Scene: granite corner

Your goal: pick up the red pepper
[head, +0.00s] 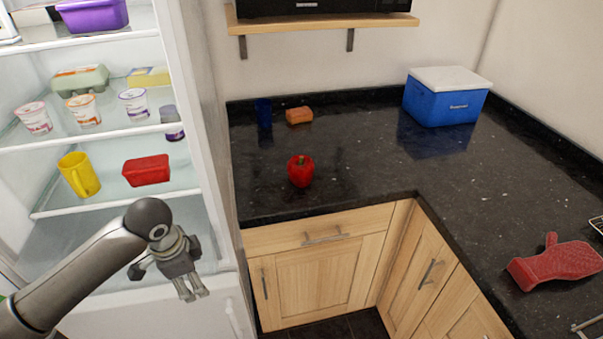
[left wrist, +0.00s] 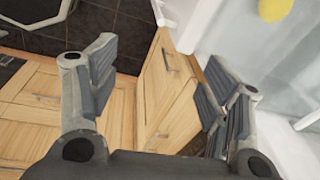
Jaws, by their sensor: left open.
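The red pepper (head: 301,171) stands upright on the black granite counter (head: 345,190), near its front edge and to the right of the fridge. My left gripper (head: 192,294) is in front of the open fridge, low and to the left of the pepper, well apart from it. In the left wrist view the left gripper (left wrist: 158,95) has its fingers spread with nothing between them. The pepper does not show in that view. My right gripper is not in view.
The fridge side wall (head: 205,110) stands between my left gripper and the counter. A blue cooler (head: 445,98) and a red oven mitt (head: 556,264) are further right. A wooden shelf (head: 320,23) hangs above.

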